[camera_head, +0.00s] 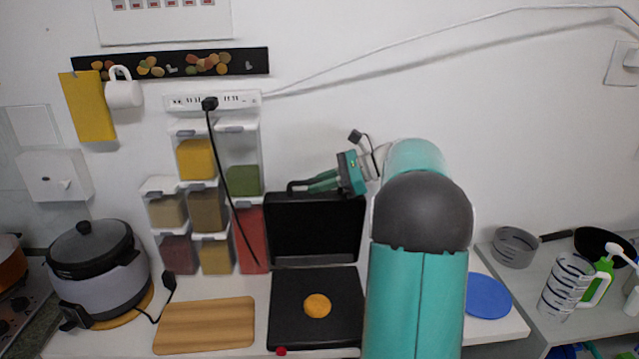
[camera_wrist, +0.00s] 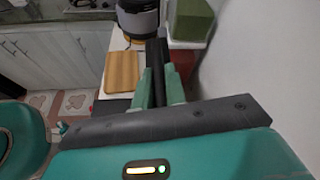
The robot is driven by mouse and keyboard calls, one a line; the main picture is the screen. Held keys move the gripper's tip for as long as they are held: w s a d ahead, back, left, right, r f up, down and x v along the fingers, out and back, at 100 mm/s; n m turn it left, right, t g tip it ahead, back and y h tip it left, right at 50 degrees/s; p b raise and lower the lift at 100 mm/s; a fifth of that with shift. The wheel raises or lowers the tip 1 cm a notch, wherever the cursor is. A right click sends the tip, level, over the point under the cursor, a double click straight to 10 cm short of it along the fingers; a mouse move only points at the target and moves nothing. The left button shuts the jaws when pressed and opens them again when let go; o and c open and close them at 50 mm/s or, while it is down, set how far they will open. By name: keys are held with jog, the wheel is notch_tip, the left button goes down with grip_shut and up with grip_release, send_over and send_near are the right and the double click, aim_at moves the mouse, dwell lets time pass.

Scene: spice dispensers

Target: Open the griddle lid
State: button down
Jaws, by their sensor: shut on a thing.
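The black griddle (camera_head: 277,309) sits on the white counter with a round yellow-orange item (camera_head: 317,306) on its plate. Its black lid (camera_head: 315,231) stands raised, close to upright, at the back of the plate. My gripper (camera_head: 312,184) is at the top left of the lid, shut on the lid's dark handle (camera_head: 292,187). In the wrist view, my gripper's green fingers (camera_wrist: 160,88) close around the black handle (camera_wrist: 155,55). My arm covers the right edge of the griddle in the head view.
Spice dispensers (camera_head: 208,209) stand just left of the lid, with a black cord hanging across them. A wooden board (camera_head: 205,325) and a cooker (camera_head: 97,270) are further left. A blue disc (camera_head: 488,297) lies at the right. The wall is close behind.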

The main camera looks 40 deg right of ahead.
jog(key=c, duration=1.7)
grip_release()
jog(key=shift+s+d, duration=0.1)
jog(key=v, duration=1.3)
jog(key=shift+s+d+r, duration=0.15)
jog(key=shift+s+r, duration=0.05)
jog(key=shift+s, duration=0.05)
